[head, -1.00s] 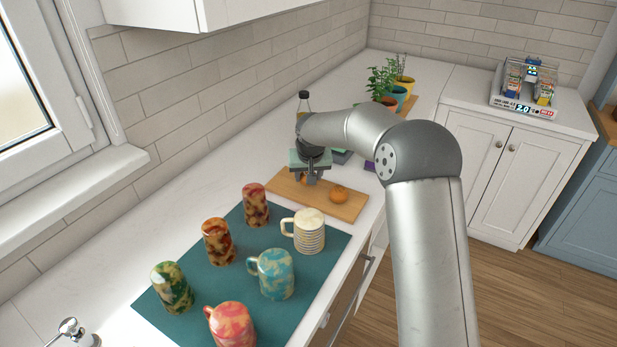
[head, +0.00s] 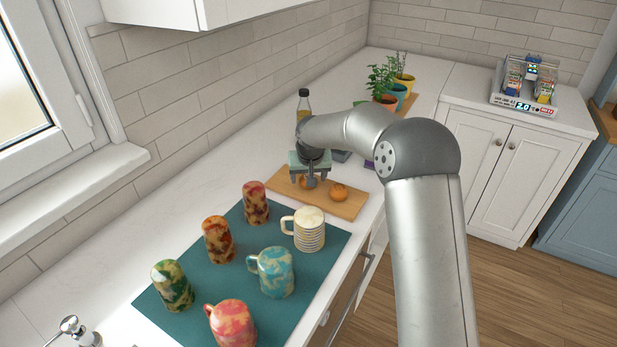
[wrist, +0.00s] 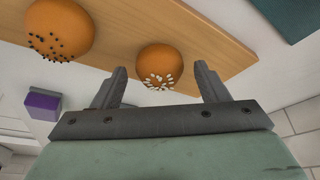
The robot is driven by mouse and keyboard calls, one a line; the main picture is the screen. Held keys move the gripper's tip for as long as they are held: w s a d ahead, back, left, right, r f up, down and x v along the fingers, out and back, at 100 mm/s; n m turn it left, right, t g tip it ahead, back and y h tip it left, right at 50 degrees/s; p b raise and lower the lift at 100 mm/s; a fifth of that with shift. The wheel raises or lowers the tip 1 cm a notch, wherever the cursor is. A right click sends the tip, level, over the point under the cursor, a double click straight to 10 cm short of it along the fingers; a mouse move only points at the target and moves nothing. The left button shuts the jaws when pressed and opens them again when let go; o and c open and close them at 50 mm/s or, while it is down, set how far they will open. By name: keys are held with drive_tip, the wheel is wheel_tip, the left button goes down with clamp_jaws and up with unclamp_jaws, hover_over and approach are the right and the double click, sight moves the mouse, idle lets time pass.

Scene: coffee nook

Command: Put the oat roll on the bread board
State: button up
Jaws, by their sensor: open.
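The oat roll (wrist: 160,64), an orange-brown bun with pale flakes, appears to rest on the wooden bread board (wrist: 205,45). In the wrist view it lies between the spread fingers of my gripper (wrist: 161,72), with visible space on both sides. In the head view my gripper (head: 311,182) is low over the board (head: 350,209), and the oat roll (head: 303,183) is partly hidden by it. A second roll (wrist: 60,28), with dark seeds, sits on the board too; it shows right of my gripper in the head view (head: 339,193).
A teal mat (head: 237,291) with several patterned mugs lies in front of the board. A bottle (head: 304,104) stands behind my gripper. A purple item (wrist: 43,104) is beside the board. Potted herbs (head: 384,84) stand farther back. The counter left of the board is clear.

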drive_tip(key=b+v, duration=0.1)
drive_tip(key=v, duration=1)
drive_tip(key=shift+s+r+b, duration=0.25)
drive_tip(key=shift+b, duration=0.05)
drive_tip(key=s+d+g, duration=0.1)
drive_tip(key=s+d, duration=0.3)
drive_tip(key=s, duration=0.3)
drive_tip(key=s+d+h, duration=0.1)
drive_tip(key=s+d, duration=0.3)
drive_tip(key=s, duration=0.3)
drive_tip(key=s+d+g, duration=0.1)
drive_tip(key=s+d, duration=0.3)
drive_tip(key=s, duration=0.3)
drive_tip(key=s+d+f+g, duration=0.1)
drive_tip(key=s+d+f, duration=0.1)
drive_tip(key=s, duration=0.7)
drive_tip(key=s+d+f+m, duration=0.1)
drive_tip(key=s+f, duration=0.3)
drive_tip(key=s, duration=0.5)
drive_tip(key=shift+d+g, duration=0.4)
drive_tip(key=shift+d, duration=0.45)
drive_tip(key=shift+s+a+f, duration=0.1)
drive_tip(key=shift+s+f, duration=0.05)
